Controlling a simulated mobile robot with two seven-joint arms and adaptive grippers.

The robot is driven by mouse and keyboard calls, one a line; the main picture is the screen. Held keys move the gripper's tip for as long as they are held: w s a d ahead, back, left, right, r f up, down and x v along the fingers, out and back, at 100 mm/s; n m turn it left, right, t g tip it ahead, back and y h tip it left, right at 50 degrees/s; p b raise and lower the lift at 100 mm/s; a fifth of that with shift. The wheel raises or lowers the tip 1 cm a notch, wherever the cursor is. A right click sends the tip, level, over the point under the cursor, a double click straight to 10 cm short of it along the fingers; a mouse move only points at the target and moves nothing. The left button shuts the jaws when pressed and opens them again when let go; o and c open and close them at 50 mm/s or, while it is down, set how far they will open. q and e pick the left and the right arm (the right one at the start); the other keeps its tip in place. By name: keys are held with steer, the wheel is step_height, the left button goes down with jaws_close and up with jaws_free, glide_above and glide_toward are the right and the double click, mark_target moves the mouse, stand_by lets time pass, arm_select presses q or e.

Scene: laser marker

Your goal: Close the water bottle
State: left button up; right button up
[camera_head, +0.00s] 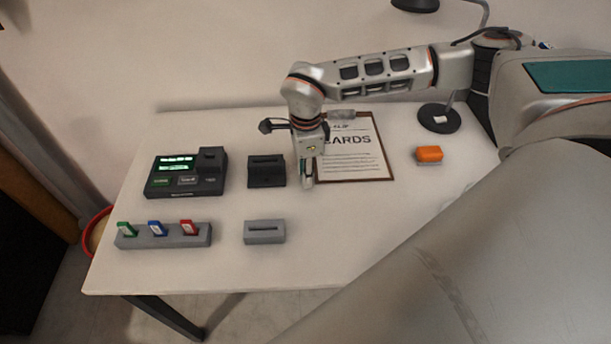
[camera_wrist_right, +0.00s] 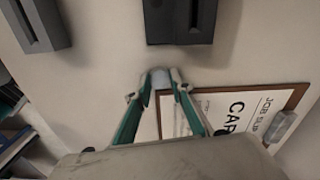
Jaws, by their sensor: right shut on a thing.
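I see no water bottle in either view. My right gripper (camera_head: 307,178) points down over the table, just right of the black slotted block (camera_head: 266,172) and at the left edge of the clipboard (camera_head: 362,150). In the right wrist view its fingertips (camera_wrist_right: 161,80) are shut on a small pale piece (camera_wrist_right: 161,77), mostly hidden between them. I cannot tell what the piece is or whether it touches the table. My left gripper is in neither view.
A black device with a lit screen (camera_head: 185,174) stands at the left. In front are a grey rack (camera_head: 163,237) with green, blue and red cards and a grey slotted block (camera_head: 264,232). An orange block (camera_head: 429,154) and a lamp base (camera_head: 439,118) are at the right.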

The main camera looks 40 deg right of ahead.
steer(key=shift+r, duration=0.1)
steer(key=shift+w+r, duration=0.1)
steer(key=shift+r, duration=0.45)
arm_select(q)
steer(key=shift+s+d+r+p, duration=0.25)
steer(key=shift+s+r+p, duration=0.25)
steer(key=shift+p, duration=0.8)
arm_select(e)
step_height(320, 180, up, 19)
steer(key=shift+f, duration=0.15)
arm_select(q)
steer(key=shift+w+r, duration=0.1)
